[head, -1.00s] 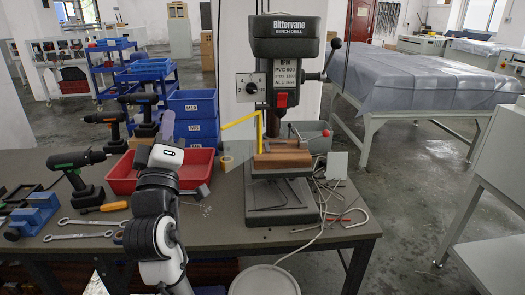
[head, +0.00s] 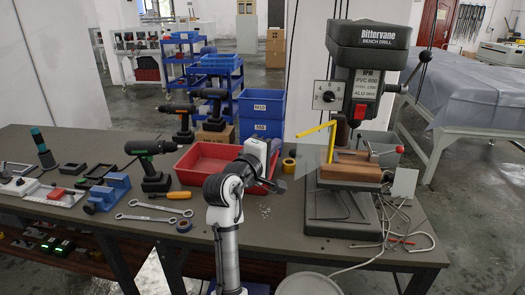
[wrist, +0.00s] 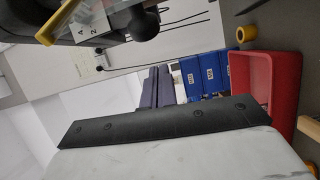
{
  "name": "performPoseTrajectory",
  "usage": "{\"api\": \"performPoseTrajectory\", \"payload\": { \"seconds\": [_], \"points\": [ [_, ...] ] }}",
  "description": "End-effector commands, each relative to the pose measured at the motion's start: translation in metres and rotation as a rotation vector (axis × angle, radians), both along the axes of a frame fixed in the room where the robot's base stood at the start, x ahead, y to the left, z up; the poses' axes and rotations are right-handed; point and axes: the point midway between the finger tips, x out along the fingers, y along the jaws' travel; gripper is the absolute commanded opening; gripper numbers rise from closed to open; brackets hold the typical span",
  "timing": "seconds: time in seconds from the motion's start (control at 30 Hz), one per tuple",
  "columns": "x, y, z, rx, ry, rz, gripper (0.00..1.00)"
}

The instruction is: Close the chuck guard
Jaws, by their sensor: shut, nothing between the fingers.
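The chuck guard (head: 311,153) on the drill press (head: 374,75) is a clear panel on a yellow arm (head: 318,130). It is swung out to the left of the chuck (head: 342,131), leaving the chuck uncovered. My gripper (head: 281,187) is shut and empty, left of the press and below the guard, apart from it. A yellow strip (wrist: 62,18) at the top left of the wrist view looks like part of the guard.
A red bin (head: 203,162) and a tape roll (head: 289,165) lie behind my gripper. A wooden block (head: 350,171) sits on the press table. A red-knobbed lever (head: 399,149) stands at its right. Cordless drills and wrenches (head: 145,218) lie to the left.

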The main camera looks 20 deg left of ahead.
Motion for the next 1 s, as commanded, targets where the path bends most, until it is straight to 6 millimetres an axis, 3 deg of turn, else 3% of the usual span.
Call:
{"api": "performPoseTrajectory", "payload": {
  "seconds": [0.1,0.3,1.0],
  "points": [
    [-0.012,-0.019,0.000,0.000,-0.001,-0.001,0.00],
    [-0.019,-0.032,-0.002,0.000,-0.001,0.000,0.00],
    [-0.021,-0.038,-0.002,0.000,-0.002,0.025,0.00]
  ]
}}
